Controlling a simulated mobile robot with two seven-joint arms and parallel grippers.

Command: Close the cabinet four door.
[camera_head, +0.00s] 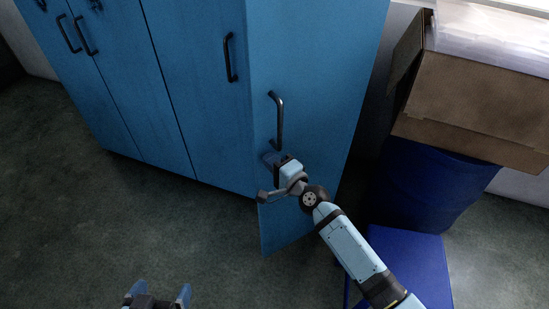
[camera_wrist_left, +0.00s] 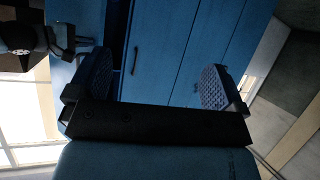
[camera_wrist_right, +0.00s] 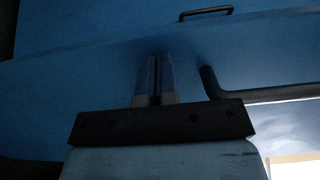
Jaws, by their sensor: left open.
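The open cabinet door (camera_head: 305,75) is the rightmost blue door. It stands partly open, its free edge out from the cabinet front. It has a black bar handle (camera_head: 279,118), partly seen in the right wrist view (camera_wrist_right: 212,82). My right gripper (camera_head: 271,160) is at the door's outer face just below the handle, its fingers together; whether they touch the panel I cannot tell. The fingers (camera_wrist_right: 156,78) hold nothing visible. My left gripper (camera_head: 158,291) is low at the bottom edge, away from the door, fingers apart and empty, as the left wrist view (camera_wrist_left: 155,82) shows.
The other cabinet doors (camera_head: 140,75) to the left look shut. Right of the open door stand a blue bin (camera_head: 420,185) with a cardboard box (camera_head: 475,105) above it, and a blue box (camera_head: 412,262) on the floor. The grey floor (camera_head: 150,225) before the cabinet is clear.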

